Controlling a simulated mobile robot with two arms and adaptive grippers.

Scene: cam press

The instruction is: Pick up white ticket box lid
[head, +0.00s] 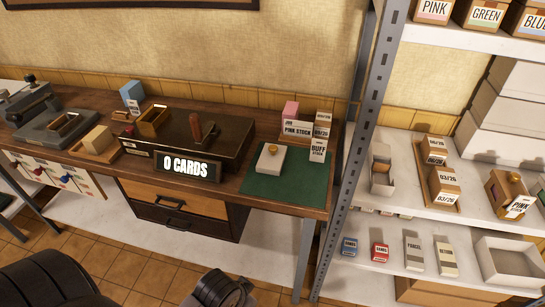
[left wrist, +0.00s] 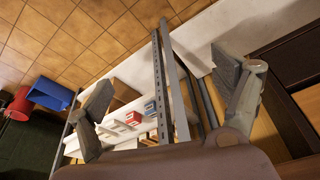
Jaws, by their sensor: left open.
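The white ticket box lid (head: 270,159), a pale block with a brass knob on top, lies on the green mat (head: 285,197) at the right end of the wooden bench. My left gripper (left wrist: 165,95) is open in the left wrist view, its two fingers wide apart with nothing between them. Behind the fingers are shelf posts and small boxes, well away from them. The lid does not show in the left wrist view. My left gripper's fingers do not show clearly in the head view. My right gripper is not in view.
Small stock boxes (head: 318,149) and a pink block (head: 290,111) stand behind and right of the lid. A grey rack post (head: 352,150) rises just right of the bench. The mat's front is clear.

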